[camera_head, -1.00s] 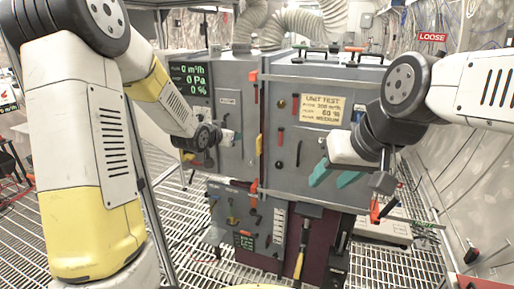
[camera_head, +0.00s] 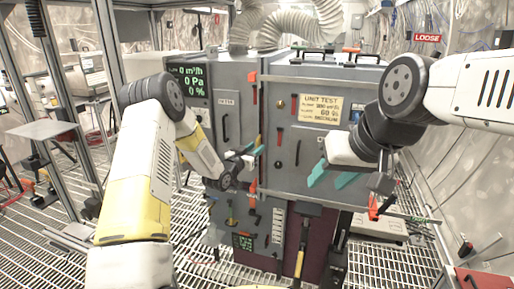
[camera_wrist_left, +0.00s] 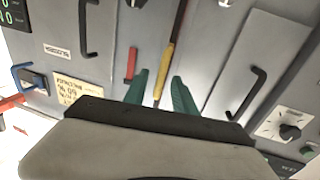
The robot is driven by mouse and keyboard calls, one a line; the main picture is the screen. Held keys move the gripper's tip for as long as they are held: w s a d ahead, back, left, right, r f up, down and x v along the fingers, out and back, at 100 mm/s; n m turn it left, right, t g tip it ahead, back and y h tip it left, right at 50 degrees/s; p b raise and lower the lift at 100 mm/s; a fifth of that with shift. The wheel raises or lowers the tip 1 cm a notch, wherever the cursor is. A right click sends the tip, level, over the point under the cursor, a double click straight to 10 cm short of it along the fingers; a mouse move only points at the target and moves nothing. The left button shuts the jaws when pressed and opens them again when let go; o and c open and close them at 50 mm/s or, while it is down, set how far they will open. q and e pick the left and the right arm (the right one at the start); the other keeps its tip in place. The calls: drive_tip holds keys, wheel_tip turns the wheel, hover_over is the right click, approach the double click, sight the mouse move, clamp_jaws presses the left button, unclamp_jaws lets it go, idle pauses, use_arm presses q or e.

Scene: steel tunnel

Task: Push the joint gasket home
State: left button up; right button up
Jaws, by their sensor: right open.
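The joint gasket (camera_wrist_left: 166,67) shows in the left wrist view as a narrow strip along the seam between two grey housings, yellow low down and darker orange above. My left gripper (camera_wrist_left: 160,86) has its teal fingers apart, one on each side of the strip's lower end. I cannot tell whether they touch it. In the head view my left gripper (camera_head: 254,146) is at the front seam of the grey unit (camera_head: 290,140) and hides part of the strip. My right gripper (camera_head: 333,179) is open and empty in front of the unit's right side.
A red latch (camera_wrist_left: 131,63) and black door handles (camera_wrist_left: 248,93) stand out close to my left fingers. A yellow-handled tool (camera_head: 299,262) hangs below the unit. A yellow "UNIT TEST" label (camera_head: 321,108) is on the right door. Grated floor (camera_head: 190,225) is open at left.

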use_arm(q)
drive_tip(key=shift+x, duration=0.85)
clamp_jaws()
idle(0.8)
